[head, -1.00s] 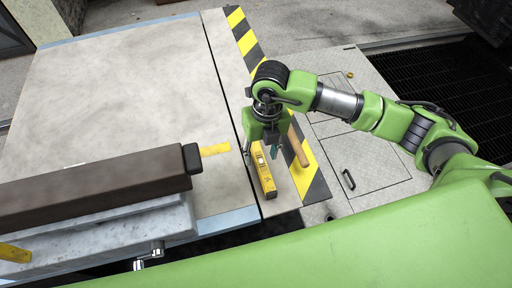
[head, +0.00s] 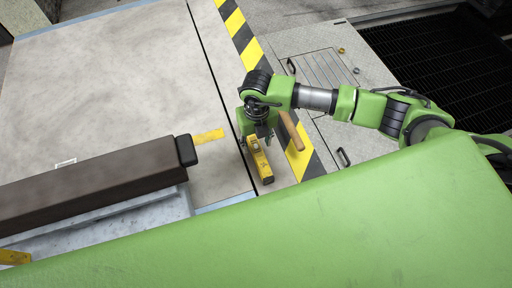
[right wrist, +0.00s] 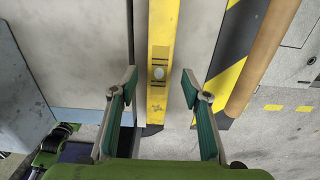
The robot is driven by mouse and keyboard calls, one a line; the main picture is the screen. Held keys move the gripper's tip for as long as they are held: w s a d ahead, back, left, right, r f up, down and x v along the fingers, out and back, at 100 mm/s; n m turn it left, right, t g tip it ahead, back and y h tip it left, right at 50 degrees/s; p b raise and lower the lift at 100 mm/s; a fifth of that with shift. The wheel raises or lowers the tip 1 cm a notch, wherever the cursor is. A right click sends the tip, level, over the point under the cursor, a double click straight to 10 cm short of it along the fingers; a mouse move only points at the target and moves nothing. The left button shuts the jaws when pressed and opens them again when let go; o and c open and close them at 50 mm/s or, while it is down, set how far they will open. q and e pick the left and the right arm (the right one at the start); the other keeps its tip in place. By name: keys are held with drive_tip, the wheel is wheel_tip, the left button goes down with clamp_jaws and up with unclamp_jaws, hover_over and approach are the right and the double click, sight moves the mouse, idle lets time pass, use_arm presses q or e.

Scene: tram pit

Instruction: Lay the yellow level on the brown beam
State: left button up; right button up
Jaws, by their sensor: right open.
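The yellow level (head: 263,164) lies on the pale platform near its right edge, pointing away from me. My right gripper (head: 257,138) is pointing down over the far part of the level. In the right wrist view the open fingers (right wrist: 160,82) stand on either side of the level (right wrist: 159,45), with a gap to it on each side. The round vial shows between and just beyond the fingertips. The brown beam (head: 90,185) lies to the left, with a dark end cap.
A wooden handle (head: 291,131) lies just right of the level, by the yellow-black striped edge (head: 240,33). The beam rests on a grey metal block (head: 150,214). A yellow strip (head: 208,136) lies beyond the beam's end. The platform's far area is clear.

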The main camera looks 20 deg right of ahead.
sight(256, 146)
wheel_tip(256, 146, down, 4)
drive_tip(key=shift+w+a+r, duration=0.1)
drive_tip(key=shift+w+r, duration=0.05)
drive_tip(key=shift+r, duration=0.05)
clamp_jaws()
drive_tip(key=shift+r, duration=0.15)
